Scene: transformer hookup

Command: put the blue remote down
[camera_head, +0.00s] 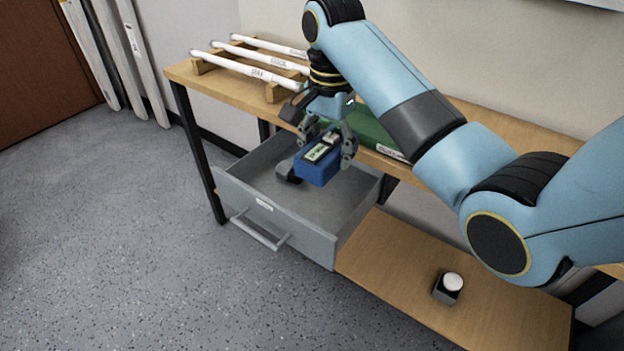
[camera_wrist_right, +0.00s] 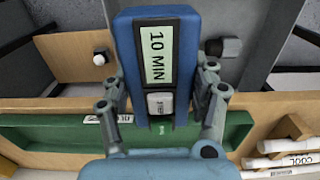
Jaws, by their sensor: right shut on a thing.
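The blue remote (camera_head: 318,166) is a blue box with a pale label; in the right wrist view its label reads "10 MIN" (camera_wrist_right: 158,54). My right gripper (camera_head: 328,150) is shut on the remote, with one finger on each side; it also shows in the right wrist view (camera_wrist_right: 163,100). In the head view the remote appears over the open grey drawer (camera_head: 238,198). I cannot tell its exact height above the drawer floor. A small dark object (camera_head: 286,172) lies in the drawer beside the remote. My left gripper is not in view.
A green tray (camera_head: 372,128) is on the wooden bench top (camera_head: 190,76), behind the drawer. Several white labelled rods (camera_head: 262,75) rest on wooden holders at the bench's left. A small dark block with a white round top (camera_head: 452,282) stands on the lower shelf (camera_head: 395,285).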

